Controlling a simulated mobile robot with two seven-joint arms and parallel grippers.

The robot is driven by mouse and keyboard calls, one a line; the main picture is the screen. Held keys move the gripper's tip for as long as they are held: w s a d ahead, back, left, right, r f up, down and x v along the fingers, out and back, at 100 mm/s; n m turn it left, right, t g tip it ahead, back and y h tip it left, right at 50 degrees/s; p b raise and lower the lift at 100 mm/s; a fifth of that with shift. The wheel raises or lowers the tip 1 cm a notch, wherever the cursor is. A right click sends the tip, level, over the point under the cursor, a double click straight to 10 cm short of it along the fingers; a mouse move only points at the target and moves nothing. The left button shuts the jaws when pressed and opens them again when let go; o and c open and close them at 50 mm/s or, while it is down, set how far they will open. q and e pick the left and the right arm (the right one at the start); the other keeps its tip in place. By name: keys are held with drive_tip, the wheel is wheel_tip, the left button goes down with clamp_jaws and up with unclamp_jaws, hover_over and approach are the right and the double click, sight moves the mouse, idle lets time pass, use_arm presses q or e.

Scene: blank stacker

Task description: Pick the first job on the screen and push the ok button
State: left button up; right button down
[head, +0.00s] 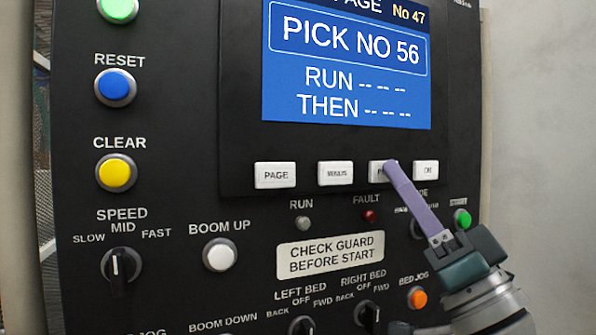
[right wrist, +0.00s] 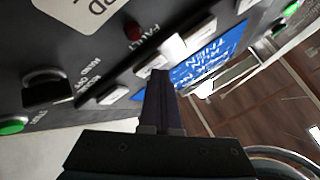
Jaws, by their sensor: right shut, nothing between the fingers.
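The blue screen (head: 345,75) reads "PICK NO 56" in a box, with "No 47" at the top and "RUN" and "THEN" followed by dashes. Below it is a row of white buttons: page (head: 275,175), minus (head: 335,173), one starting with P (head: 377,174), and the ok button (head: 426,171) at the right end. My right gripper (head: 391,166) is shut and empty, its purple fingertips over the P button and partly hiding it. In the right wrist view the fingertips (right wrist: 160,74) are close to the button row; I cannot tell whether they touch. My left gripper is out of view.
Reset (head: 116,88) and clear (head: 116,172) buttons are at the left of the black panel. Lower down are a speed knob (head: 120,265), a boom up button (head: 220,255), a red fault lamp (head: 369,215) and an orange bed jog button (head: 417,298) near my right arm.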

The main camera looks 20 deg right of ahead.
drive_tip(key=shift+s, duration=0.15)
drive_tip(key=shift+s+p, duration=0.45)
drive_tip(key=shift+s, duration=0.2)
drive_tip(key=s+p, duration=0.1)
drive_tip(key=s, duration=0.2)
drive_tip(key=s+p, duration=0.1)
drive_tip(key=s, duration=0.1)
drive_tip(key=shift+d+p, duration=0.25)
drive_tip(key=shift+p, duration=0.1)
idle(1.0)
idle(0.9)
